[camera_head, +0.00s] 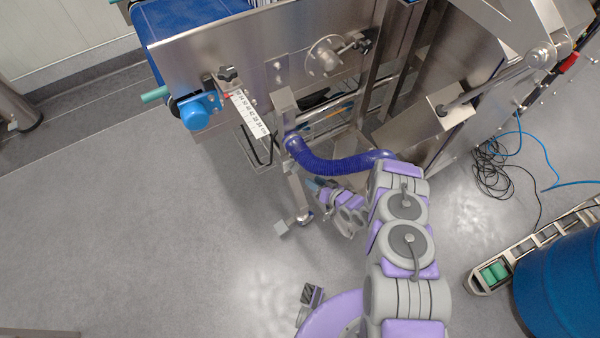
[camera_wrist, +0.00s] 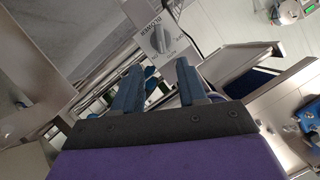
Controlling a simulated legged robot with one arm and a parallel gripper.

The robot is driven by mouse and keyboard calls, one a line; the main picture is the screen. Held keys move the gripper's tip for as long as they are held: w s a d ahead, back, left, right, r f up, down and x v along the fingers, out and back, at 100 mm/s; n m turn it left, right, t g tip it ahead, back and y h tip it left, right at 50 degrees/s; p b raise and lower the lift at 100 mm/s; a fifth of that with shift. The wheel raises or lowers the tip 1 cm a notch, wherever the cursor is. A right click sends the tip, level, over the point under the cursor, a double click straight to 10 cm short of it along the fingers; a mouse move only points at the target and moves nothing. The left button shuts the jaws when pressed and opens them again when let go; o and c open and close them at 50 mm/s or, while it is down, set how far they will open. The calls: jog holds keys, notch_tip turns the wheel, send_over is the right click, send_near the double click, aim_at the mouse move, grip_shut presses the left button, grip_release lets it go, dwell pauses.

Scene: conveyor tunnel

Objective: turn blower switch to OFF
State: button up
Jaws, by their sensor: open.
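The blower switch (camera_wrist: 159,40) is a grey rotary knob on a light plate marked BLOWER, at the top middle of the wrist view. The plate and its lettering appear tilted, and I cannot read clearly which position the knob points to. My gripper (camera_wrist: 157,72) has its two blue fingers apart with nothing between them. The knob lies beyond the fingertips and apart from them, roughly in line with the gap. In the head view my gripper (camera_head: 314,184) is low beside the conveyor frame, under the blue hose. The switch cannot be made out there.
A ribbed blue hose (camera_head: 340,164) runs from the steel conveyor frame (camera_head: 240,50) across above my gripper. A blue motor (camera_head: 200,112) sticks out at the left. Cables (camera_head: 495,165) and a blue drum (camera_head: 562,285) are at right. The floor at left is clear.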

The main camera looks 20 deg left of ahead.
aim_at(297, 170)
jog(key=b+x, duration=0.2)
jog(key=x, duration=0.7)
jog(key=shift+w+a+f+b, duration=0.1)
jog(key=shift+w+a+b, duration=0.2)
jog(key=shift+a, duration=0.1)
jog(key=shift+c, duration=0.3)
grip_shut()
